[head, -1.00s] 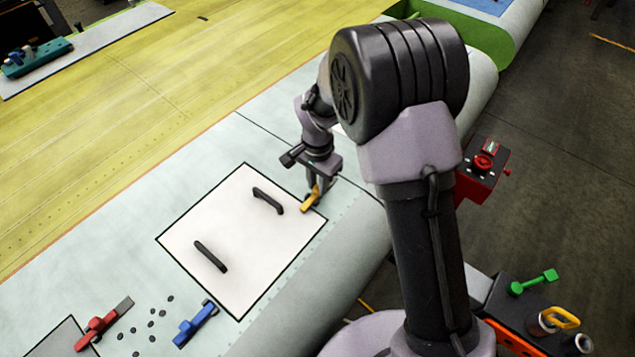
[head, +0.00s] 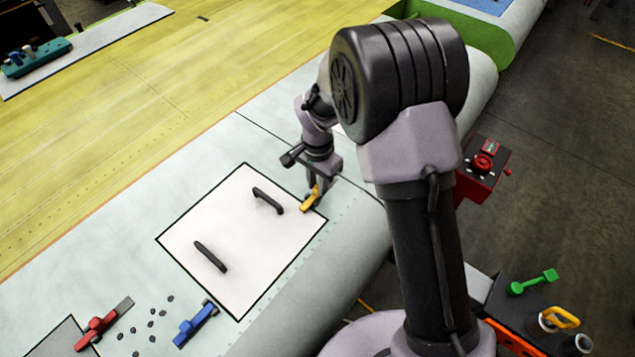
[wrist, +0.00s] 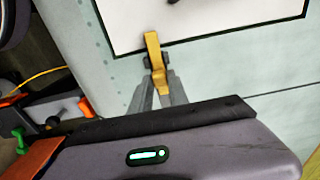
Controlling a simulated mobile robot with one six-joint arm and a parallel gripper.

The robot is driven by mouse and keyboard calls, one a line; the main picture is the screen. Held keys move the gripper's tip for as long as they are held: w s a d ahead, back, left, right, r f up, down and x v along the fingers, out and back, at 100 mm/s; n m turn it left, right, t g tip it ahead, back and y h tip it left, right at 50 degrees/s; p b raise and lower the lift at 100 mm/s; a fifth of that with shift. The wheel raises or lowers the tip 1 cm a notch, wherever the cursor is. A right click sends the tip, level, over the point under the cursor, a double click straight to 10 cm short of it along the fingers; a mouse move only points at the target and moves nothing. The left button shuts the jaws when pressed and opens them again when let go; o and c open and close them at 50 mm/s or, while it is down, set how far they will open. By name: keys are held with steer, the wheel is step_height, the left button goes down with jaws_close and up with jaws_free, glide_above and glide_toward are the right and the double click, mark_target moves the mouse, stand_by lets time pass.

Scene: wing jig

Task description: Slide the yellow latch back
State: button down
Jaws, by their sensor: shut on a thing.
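The yellow latch (head: 311,201) sits at the right-hand edge of the white panel (head: 225,285), near its upper right corner. In the wrist view the yellow latch (wrist: 154,52) stands upright in the picture, its tip over the panel's black outline. My gripper (head: 317,190) is at the latch, and its fingers are shut on it. In the wrist view my gripper (wrist: 158,84) has its two grey fingers converging on the latch's near end. The exact contact is partly hidden by the fingers.
The panel carries two black handles (head: 210,257). A blue clamp (head: 196,324) lies beside its lower corner, with a red clamp (head: 103,325) and several dark fasteners (head: 151,324) farther left. A red box (head: 482,170) stands right of my arm. The wing surface around the panel is mostly clear.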

steer(key=w+d, duration=0.2)
steer(key=w, duration=0.1)
steer(key=shift+w+d, duration=0.1)
steer(key=shift+d, duration=0.1)
steer(key=shift+a+r, duration=0.1)
steer(key=c, duration=1.3)
jaws_free()
steer(key=shift+o, duration=0.2)
steer(key=shift+r, duration=0.15)
step_height(320, 180, up, 17)
steer(key=p, duration=0.1)
steer(key=shift+p, duration=0.35)
